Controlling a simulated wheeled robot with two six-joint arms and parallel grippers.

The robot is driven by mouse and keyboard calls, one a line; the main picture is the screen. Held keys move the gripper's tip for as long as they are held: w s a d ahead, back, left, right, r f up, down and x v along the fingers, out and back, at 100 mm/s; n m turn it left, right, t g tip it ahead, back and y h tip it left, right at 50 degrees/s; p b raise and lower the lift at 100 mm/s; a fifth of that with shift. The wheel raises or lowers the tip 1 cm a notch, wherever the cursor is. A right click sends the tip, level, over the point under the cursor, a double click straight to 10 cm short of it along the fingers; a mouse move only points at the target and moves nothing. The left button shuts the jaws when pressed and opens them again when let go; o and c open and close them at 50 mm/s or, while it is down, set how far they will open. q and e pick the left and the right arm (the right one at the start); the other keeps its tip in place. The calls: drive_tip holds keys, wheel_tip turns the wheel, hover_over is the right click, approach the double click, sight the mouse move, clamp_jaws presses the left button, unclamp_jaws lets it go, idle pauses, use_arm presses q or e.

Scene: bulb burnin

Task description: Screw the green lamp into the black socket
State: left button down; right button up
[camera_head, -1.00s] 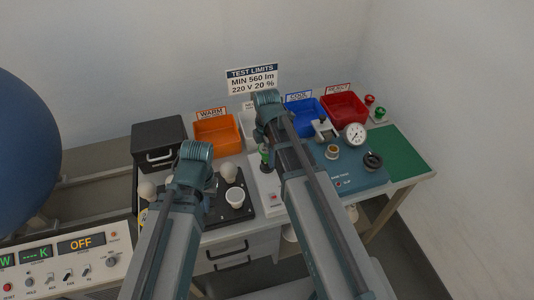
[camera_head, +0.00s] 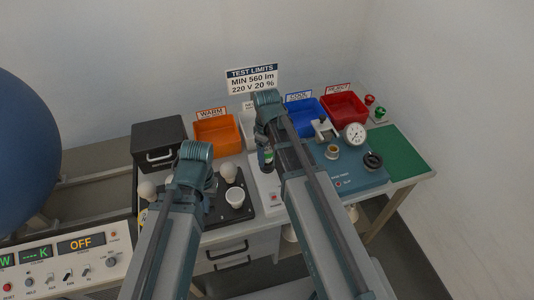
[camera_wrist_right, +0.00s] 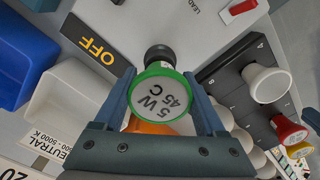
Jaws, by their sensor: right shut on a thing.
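In the head view the green lamp (camera_head: 268,156) is upright, with the right gripper mostly hidden behind my arm. The black socket (camera_wrist_right: 159,54) shows just beyond the lamp's rim; I cannot tell how deep the lamp sits in it. My left gripper (camera_head: 209,194) is over the black tray (camera_head: 247,213), mostly hidden by its own arm; its jaws cannot be made out.
The white panel has a red switch (camera_wrist_right: 240,7) and an "OFF" display (camera_wrist_right: 97,47). White, red and yellow lamps stand in the black tray. Orange (camera_head: 216,135), blue (camera_head: 309,118) and red (camera_head: 345,108) bins line the back. A gauge (camera_head: 355,134) stands right. The green mat (camera_head: 405,158) is clear.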

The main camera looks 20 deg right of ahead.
drive_tip(key=m, duration=0.5)
drive_tip(key=shift+m, duration=0.3)
drive_tip(key=m, duration=0.6)
drive_tip(key=o, duration=1.2)
drive_tip(key=shift+o, duration=0.2)
